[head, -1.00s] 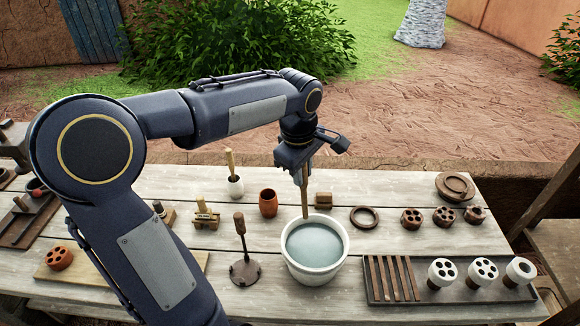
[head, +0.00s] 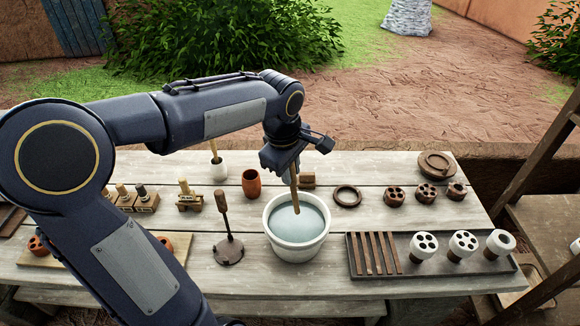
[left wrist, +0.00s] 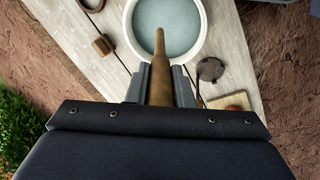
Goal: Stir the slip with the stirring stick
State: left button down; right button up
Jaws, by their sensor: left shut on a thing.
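The white bucket (head: 297,250) of grey-blue slip (head: 310,223) stands on the wooden table. My left gripper (head: 289,166) is above the bucket's back rim and is shut on the wooden stirring stick (head: 294,194). The stick hangs down, slightly tilted, with its lower end over or at the slip; I cannot tell whether it touches. In the left wrist view the stick (left wrist: 160,75) sits between the fingers and its end lies over the slip (left wrist: 170,22) inside the bucket rim (left wrist: 203,45). My right gripper is not in view.
A dark stand with an upright handle (head: 226,230) is close left of the bucket. A dark tray (head: 400,270) with strips and white pieces lies to the right. Behind stand a terracotta cup (head: 251,184), a small wooden block (head: 307,179) and a dark ring (head: 347,196).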

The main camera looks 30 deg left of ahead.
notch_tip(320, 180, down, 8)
jog(key=b, duration=0.7)
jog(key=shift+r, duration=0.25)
